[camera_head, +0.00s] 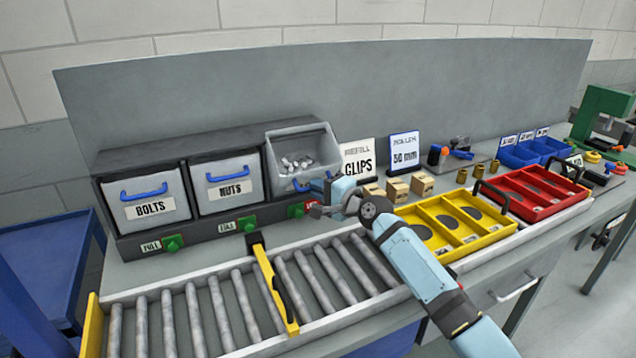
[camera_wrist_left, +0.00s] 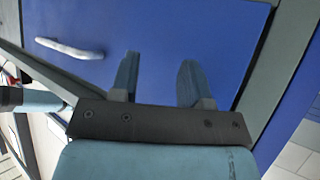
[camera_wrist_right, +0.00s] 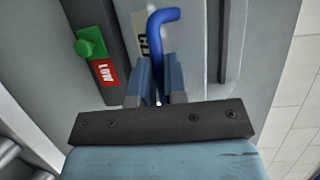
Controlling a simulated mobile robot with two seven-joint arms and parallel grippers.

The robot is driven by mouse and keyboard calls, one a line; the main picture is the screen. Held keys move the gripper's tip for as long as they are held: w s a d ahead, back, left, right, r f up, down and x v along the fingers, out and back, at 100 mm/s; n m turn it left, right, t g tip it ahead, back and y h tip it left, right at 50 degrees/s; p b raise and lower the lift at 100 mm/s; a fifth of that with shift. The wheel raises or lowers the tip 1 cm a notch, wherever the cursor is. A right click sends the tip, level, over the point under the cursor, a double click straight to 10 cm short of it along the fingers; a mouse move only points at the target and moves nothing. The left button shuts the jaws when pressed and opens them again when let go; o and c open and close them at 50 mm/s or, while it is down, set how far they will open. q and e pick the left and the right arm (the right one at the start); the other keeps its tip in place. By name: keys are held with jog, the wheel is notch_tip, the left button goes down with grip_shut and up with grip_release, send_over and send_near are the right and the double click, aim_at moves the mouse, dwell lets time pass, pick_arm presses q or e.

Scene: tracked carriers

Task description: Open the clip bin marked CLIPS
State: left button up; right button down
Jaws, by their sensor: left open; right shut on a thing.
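The clip bin (camera_head: 322,150) is the third bin in the dark rack; it is tilted out, its top open, with small pale clips (camera_head: 296,163) showing inside. My right gripper (camera_head: 317,189) is at its front. In the right wrist view my right gripper (camera_wrist_right: 160,88) is shut on the blue handle (camera_wrist_right: 160,22) of the bin. The bin's own label (camera_wrist_right: 139,35) is partly hidden there. My left gripper (camera_wrist_left: 158,75) shows only in its wrist view, open and empty, before a blue panel (camera_wrist_left: 215,45).
Bins marked BOLTS (camera_head: 152,207) and NUTS (camera_head: 230,191) sit shut to the left. A REFILL CLIPS sign (camera_head: 358,160) stands right of the clip bin. A roller conveyor (camera_head: 225,300) runs in front. Small boxes (camera_head: 398,187) and yellow (camera_head: 412,210) and red trays lie right.

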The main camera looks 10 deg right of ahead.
jog(key=shift+f, duration=0.35)
jog(key=c, duration=1.4)
grip_release()
jog(key=shift+o, duration=1.2)
jog(key=shift+w+f, duration=0.15)
jog(key=shift+w, duration=0.05)
pick_arm(q)
jog(key=shift+w+r+p, duration=0.1)
jog(key=shift+r+p, duration=0.05)
jog(key=shift+p, duration=0.45)
pick_arm(e)
jog(key=v, duration=1.4)
jog(key=shift+r, duration=0.2)
jog(key=shift+a, duration=0.1)
